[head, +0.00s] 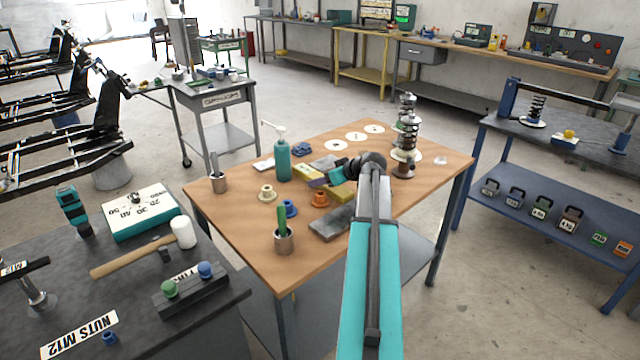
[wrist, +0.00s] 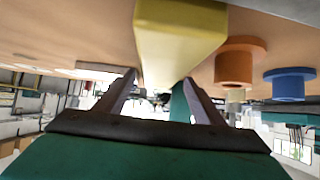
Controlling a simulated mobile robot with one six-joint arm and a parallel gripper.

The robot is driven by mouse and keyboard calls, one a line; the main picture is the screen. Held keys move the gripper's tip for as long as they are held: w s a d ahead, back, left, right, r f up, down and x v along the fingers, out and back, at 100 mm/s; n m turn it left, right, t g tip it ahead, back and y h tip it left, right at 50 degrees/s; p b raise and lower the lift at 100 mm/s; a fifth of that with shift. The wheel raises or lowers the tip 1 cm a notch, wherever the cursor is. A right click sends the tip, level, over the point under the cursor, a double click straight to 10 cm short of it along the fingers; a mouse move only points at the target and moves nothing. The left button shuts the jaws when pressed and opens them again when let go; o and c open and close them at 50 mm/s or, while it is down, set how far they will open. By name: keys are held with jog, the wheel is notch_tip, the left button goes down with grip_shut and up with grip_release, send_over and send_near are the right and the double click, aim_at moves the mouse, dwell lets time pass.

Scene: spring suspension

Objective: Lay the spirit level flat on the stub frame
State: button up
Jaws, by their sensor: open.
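A yellow bar (head: 342,192), which looks like the spirit level, lies on the wooden table beneath my wrist, partly hidden by my arm. In the upside-down wrist view the yellow bar (wrist: 182,35) is large and close, running toward the fingertips. My gripper (head: 328,174) is low over the table, pointing left. Its two fingers (wrist: 160,82) are apart, with nothing clearly held between them. Whether they touch the bar cannot be told. Black frames (head: 65,140) stand at the far left on supports; which one is the stub frame is not clear.
On the wooden table (head: 235,225) are a green bottle (head: 282,158), an orange bushing (head: 320,199), a blue bushing (head: 290,207), a grey plate (head: 332,224) and spring assemblies (head: 406,140). A dark bench (head: 130,330) stands front left. Open floor (head: 310,95) lies behind.

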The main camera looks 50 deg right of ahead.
jog(key=shift+c, duration=0.5)
jog(key=c, duration=1.4)
jog(key=shift+r, duration=0.15)
notch_tip(320, 180, up, 18)
jog(key=shift+f, duration=0.1)
dwell(0.5)
